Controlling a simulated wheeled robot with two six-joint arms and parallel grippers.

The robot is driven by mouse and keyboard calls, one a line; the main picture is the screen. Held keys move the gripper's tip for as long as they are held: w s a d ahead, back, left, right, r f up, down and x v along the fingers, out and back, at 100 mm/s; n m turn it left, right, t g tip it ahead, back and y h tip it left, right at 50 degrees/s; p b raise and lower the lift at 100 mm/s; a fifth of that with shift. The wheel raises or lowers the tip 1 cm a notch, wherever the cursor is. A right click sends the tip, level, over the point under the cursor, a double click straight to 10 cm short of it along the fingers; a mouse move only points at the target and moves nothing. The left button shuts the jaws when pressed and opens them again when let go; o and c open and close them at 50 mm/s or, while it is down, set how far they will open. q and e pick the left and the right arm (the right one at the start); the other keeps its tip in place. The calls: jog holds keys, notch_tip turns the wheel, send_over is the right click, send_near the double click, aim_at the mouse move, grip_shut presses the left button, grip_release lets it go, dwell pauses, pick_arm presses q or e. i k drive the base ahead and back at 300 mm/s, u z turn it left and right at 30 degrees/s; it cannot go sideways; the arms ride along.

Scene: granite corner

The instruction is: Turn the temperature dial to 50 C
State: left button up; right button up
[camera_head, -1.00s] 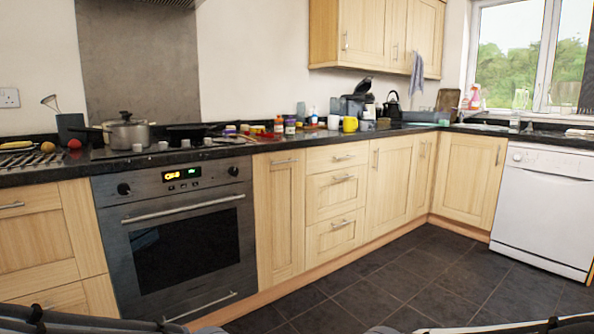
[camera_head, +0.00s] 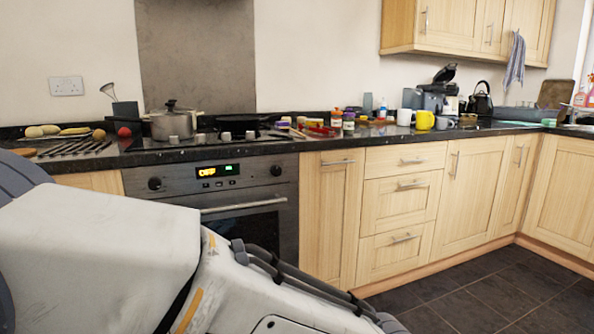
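The built-in oven (camera_head: 262,225) stands under the counter, left of the middle. Its control panel has a black dial (camera_head: 155,183) at the left end and another black dial (camera_head: 276,170) at the right end. A lit display (camera_head: 217,171) sits between them, with orange and green characters. The dial markings are too small to read. My white left arm crosses the lower left and hides much of the oven door. Neither gripper shows in the view.
Jars, a yellow mug (camera_head: 424,120) and a kettle (camera_head: 481,102) line the counter to the right. Dark floor (camera_head: 470,300) is clear at the lower right.

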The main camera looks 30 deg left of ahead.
aim_at(276, 170)
jog(key=u, duration=0.45)
jog(key=i, duration=0.85)
jog(key=u, duration=0.7)
